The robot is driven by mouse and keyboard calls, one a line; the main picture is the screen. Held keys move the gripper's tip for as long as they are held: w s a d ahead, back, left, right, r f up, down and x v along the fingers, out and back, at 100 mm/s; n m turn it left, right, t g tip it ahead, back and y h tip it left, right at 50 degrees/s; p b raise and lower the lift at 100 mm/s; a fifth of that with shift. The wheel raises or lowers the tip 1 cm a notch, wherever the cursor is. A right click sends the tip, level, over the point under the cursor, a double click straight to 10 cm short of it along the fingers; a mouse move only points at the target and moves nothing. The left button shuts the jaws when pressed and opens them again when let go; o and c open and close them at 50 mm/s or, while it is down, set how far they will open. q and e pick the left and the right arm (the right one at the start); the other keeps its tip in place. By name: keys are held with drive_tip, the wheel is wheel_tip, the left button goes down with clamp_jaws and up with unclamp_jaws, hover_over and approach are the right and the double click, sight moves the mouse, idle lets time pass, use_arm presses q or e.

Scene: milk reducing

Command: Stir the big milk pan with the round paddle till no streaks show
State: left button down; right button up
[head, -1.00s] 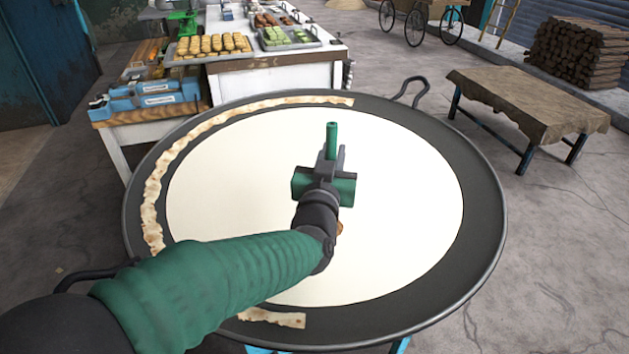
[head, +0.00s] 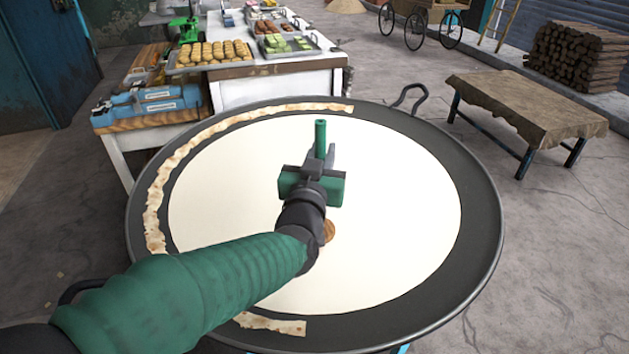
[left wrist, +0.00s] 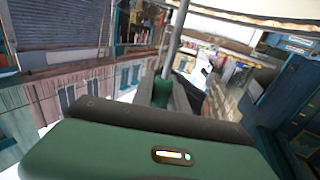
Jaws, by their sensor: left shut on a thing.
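The big pan (head: 476,207) is wide, dark and shallow, with loop handles. It holds a broad pool of cream-white milk (head: 400,200) whose visible surface looks even, with no clear streaks. My left gripper (head: 320,166) is over the middle of the pan, shut on the paddle's green handle (head: 320,138), which stands up above the jaws. A small brown round part (head: 328,231), probably the paddle's head, shows beside my wrist; my arm hides the rest. In the left wrist view a grey rod (left wrist: 175,40) runs up from the green grip in the jaws. My right gripper is not in view.
A crust strip (head: 152,205) lines the pan's left and far rim. A white counter (head: 285,88) with trays of sweets stands behind, left. A cloth-covered bench (head: 525,105) is at the right, with stacked logs (head: 575,55) beyond.

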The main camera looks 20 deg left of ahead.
sight(323, 129)
use_arm(q)
drive_tip(key=shift+r+p, duration=1.9)
drive_tip(key=shift+r, duration=0.75)
wheel_tip(323, 129, up, 4)
drive_tip(key=p, duration=0.3)
drive_tip(key=shift+f, duration=0.2)
